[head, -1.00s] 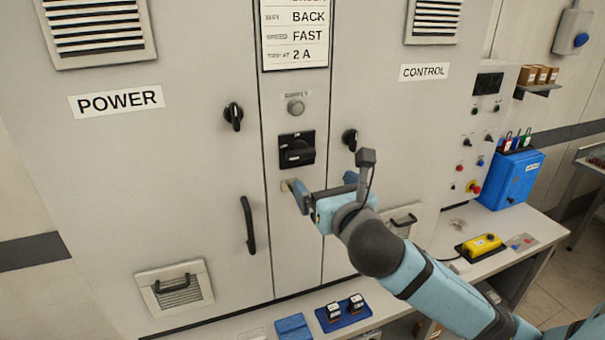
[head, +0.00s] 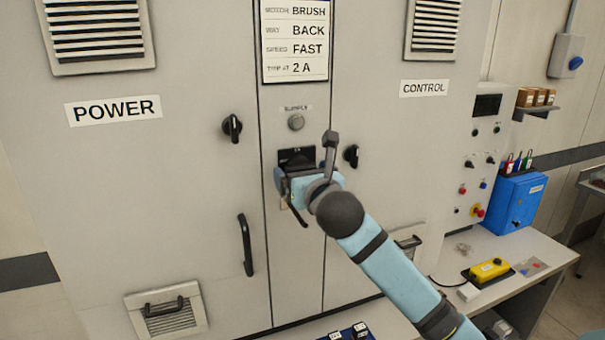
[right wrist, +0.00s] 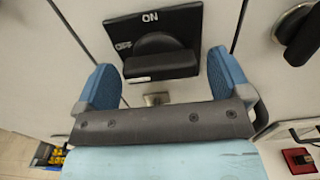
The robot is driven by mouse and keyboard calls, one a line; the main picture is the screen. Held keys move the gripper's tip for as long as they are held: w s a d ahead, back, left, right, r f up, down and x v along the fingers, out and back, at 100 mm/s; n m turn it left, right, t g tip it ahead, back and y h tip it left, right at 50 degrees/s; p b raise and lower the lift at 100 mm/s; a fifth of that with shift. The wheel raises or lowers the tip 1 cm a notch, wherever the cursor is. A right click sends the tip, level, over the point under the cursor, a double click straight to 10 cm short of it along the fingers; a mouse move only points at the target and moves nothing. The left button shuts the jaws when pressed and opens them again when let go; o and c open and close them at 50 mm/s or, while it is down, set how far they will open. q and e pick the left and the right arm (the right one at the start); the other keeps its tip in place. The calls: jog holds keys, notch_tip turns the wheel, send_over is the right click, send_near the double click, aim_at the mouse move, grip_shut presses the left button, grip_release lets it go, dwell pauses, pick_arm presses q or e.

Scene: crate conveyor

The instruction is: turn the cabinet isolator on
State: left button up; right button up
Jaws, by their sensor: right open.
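The cabinet isolator (head: 297,153) is a black square plate with a rotary handle, on the narrow middle panel of the grey cabinet. My right gripper (head: 288,177) is in front of it and hides most of its lower part. In the right wrist view the isolator handle (right wrist: 160,66) lies crosswise, with an ON mark on the plate and a smaller OFF mark to the left. The blue fingers of my right gripper (right wrist: 164,78) are open, one on each side of the handle, with visible gaps. I cannot tell whether the fingertips reach past it. My left gripper is not in view.
A round supply lamp (head: 296,122) sits above the isolator. Black door knobs (head: 232,128) (head: 351,155) flank the middle panel. A long door handle (head: 247,245) is at lower left. The bench at right holds a blue box (head: 517,201) and a yellow pendant (head: 489,270).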

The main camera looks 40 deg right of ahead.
jog(key=shift+w, duration=0.1)
jog(key=c, duration=0.9)
jog(key=shift+c, duration=0.2)
